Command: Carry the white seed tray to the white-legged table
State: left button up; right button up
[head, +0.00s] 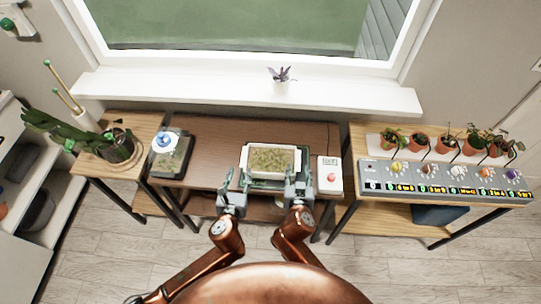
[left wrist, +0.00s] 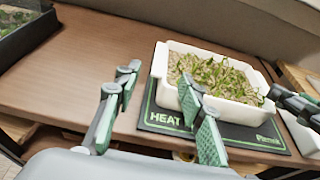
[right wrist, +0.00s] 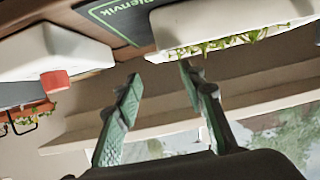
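The white seed tray (head: 248,170), filled with green seedlings, sits on a black and green heat mat (left wrist: 160,120) on the brown middle table (head: 215,150). The tray also shows in the left wrist view (left wrist: 225,110) and at the top of the right wrist view (right wrist: 215,20). My left gripper (head: 238,183) is open near the tray's left end, with one finger close to its near left corner. My right gripper (head: 299,183) is open and empty near the tray's right end. I cannot make out white legs on any table; visible legs look dark.
A white box with a red button (head: 331,178) stands close right of the tray. A glass tank (head: 178,160) stands left. The right table (head: 365,132) holds potted plants and a knobbed panel (head: 430,178). The left table (head: 110,170) holds a cactus. The wood floor (head: 400,275) looks clear.

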aim_at(244, 157)
pick_arm(q)
jog(key=shift+w, duration=0.1)
pick_arm(e)
jog(key=shift+w, duration=0.1)
pick_arm(q)
jog(key=shift+d+r, duration=0.1)
